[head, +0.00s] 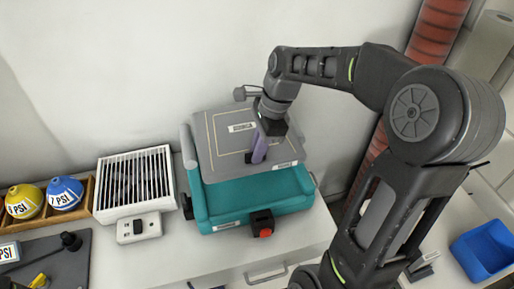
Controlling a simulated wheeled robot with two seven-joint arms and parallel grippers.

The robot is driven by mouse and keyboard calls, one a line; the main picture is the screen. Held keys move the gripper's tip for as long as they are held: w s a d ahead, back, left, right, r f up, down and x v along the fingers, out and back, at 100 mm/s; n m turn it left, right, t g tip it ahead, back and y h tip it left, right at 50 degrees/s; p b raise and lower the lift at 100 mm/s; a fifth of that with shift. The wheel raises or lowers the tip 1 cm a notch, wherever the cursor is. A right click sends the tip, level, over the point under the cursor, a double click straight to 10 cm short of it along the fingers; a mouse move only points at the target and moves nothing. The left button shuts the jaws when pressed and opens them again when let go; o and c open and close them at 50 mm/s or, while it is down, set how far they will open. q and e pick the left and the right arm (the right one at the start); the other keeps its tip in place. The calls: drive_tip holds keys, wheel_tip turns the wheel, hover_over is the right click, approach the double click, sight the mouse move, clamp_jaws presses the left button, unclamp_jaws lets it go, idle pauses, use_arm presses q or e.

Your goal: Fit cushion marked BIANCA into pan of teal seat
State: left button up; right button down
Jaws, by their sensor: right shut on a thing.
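The grey cushion (221,146) has a yellow outline and a white label, too small to read surely. It lies tilted over the rear part of the teal seat (256,195), whose front pan stays uncovered. My right gripper (263,148) comes down from above onto the cushion's right half. It is shut on a purple upright piece there, which looks like a grip on the cushion. The gripper hides part of the label side and outline. Whether the cushion's rear edge touches the seat cannot be told. My left gripper is out of view.
A white slatted heater-like box (134,183) stands left of the seat. Yellow (24,201) and blue balls (64,193) sit in a wooden tray at far left. A red-black block (262,223) is at the seat's front. A blue bin (485,248) lies lower right.

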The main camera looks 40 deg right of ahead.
drive_tip(key=shift+f+b, duration=3.75)
drive_tip(key=shift+f, duration=2.75)
drive_tip(key=shift+f, duration=0.15)
drive_tip(key=shift+f+b, duration=0.4)
drive_tip(key=shift+f, duration=0.35)
drive_tip(key=c, duration=1.4)
unclamp_jaws()
